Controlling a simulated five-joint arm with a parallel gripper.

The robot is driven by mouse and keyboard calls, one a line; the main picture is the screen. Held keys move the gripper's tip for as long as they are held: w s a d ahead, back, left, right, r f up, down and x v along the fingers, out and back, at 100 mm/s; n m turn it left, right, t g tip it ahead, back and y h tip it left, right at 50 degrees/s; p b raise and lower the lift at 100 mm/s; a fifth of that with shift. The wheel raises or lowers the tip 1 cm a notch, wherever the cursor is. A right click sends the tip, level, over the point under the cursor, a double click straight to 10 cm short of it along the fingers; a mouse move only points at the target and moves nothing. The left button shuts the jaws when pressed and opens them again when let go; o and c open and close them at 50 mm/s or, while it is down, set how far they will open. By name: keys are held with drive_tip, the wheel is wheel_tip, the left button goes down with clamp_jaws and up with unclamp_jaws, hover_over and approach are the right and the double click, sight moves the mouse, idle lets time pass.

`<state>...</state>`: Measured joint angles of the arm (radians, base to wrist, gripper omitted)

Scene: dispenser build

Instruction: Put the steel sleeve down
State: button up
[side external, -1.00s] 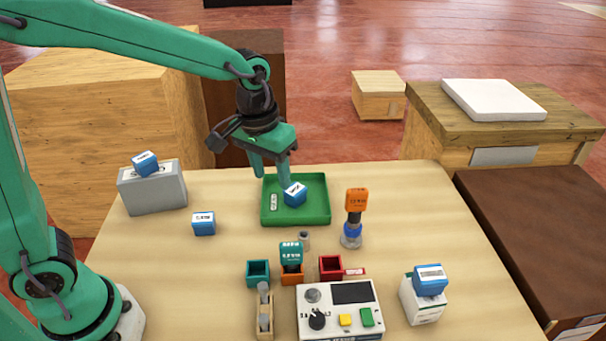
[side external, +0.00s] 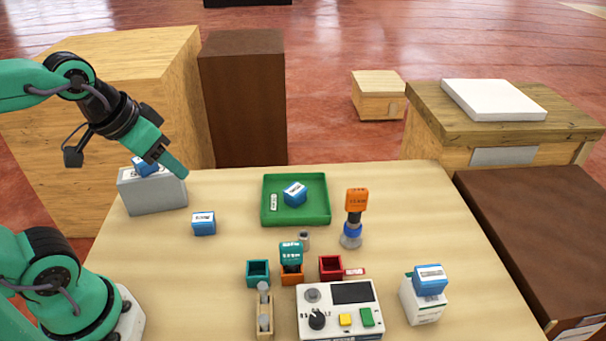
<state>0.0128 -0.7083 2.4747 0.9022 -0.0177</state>
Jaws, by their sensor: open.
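A small grey cylinder (side external: 303,239), which looks like the steel sleeve, stands on the table behind the teal-capped piece (side external: 291,252). It is small in the picture, and its lower part is partly hidden by that piece. My gripper (side external: 176,166) is open, with nothing seen in it. It is tilted down to the right at the upper left of the table, in front of the top right of the grey box in the picture. It is well apart from the cylinder.
The grey box (side external: 152,194) carries a blue block (side external: 146,170), partly hidden by my gripper. A green tray (side external: 268,216) holds another blue block (side external: 294,194). An orange-topped tool (side external: 356,201), small bins and a control panel (side external: 340,297) stand nearby. The table's right rear is clear.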

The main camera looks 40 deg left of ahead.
drive_tip(key=shift+o, duration=0.4)
drive_tip(key=shift+s+a+f, duration=0.1)
drive_tip(key=shift+s+a, duration=0.05)
drive_tip(key=shift+s, duration=0.25)
drive_tip(key=m+g, duration=0.1)
drive_tip(key=g, duration=0.4)
hover_over(303, 235)
drive_tip(key=f, duration=1.5)
drive_tip(key=shift+s+a, duration=0.1)
drive_tip(key=shift+a, duration=0.15)
drive_tip(key=shift+d+f+m, duration=0.25)
drive_tip(key=shift+f+m, duration=0.05)
drive_tip(key=shift+f, duration=1.4)
drive_tip(key=shift+f, duration=0.1)
